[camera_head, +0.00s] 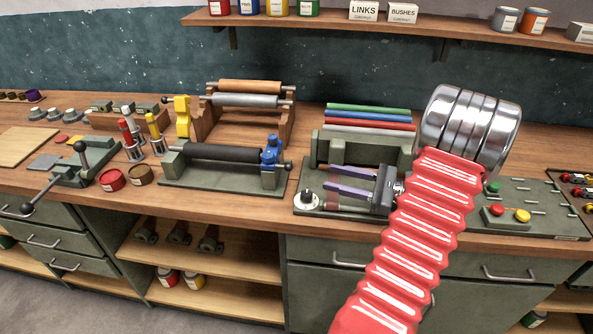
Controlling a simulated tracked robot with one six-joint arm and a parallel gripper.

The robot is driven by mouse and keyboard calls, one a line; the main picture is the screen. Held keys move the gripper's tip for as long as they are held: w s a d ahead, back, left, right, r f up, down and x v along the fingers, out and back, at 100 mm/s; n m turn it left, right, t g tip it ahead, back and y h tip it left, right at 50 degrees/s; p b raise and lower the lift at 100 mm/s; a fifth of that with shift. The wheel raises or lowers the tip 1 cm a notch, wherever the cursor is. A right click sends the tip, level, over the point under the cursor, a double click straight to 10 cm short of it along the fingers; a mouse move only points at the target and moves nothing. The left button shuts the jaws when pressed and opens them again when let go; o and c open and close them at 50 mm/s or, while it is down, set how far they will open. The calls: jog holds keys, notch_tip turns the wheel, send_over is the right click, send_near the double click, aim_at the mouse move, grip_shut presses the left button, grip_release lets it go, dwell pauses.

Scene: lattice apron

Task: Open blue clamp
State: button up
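The blue clamp (270,153) sits at the right end of a black roller (222,152) on a low grey-green stand (225,183). It looks closed over the roller's end, but its latch is too small to make out. My gripper (332,178) has two purple fingers pointing left, to the right of the blue clamp and apart from it. The fingers are parted with nothing seen between them. My red bellows arm hides part of the wrist behind the gripper.
A green fixture (345,148) with coloured rods stands behind my gripper. Red (112,180) and brown (139,175) pots stand left of the stand. A shelf (400,27) hangs above.

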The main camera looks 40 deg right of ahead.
jog(key=x, duration=1.1)
jog(key=shift+w+a, duration=0.15)
jog(key=shift+c, duration=0.2)
grip_shut()
